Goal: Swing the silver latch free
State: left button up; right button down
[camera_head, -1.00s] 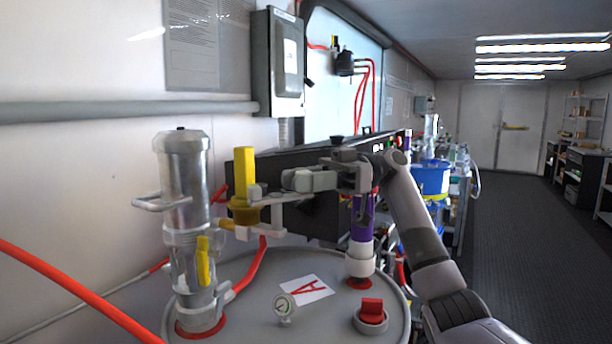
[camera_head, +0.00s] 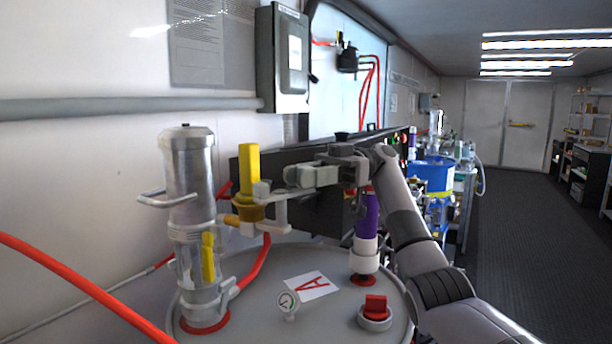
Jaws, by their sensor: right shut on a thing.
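A silver cylinder (camera_head: 188,165) with a clear lower part stands upright on the grey drum lid (camera_head: 250,318). Right of the cylinder is a yellow fitting (camera_head: 249,165) with an upright yellow handle. My right gripper (camera_head: 262,205) reaches in from the right. Its pale fingers are shut on the yellow fitting and partly hide it. The gripper is apart from the silver latch, on the other side of the cylinder. My left gripper is not in view.
Red hoses run beside the cylinder. A grey wall pipe (camera_head: 120,107) runs behind. The right floor is clear.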

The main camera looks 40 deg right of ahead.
jog(key=c, duration=0.9)
grip_release()
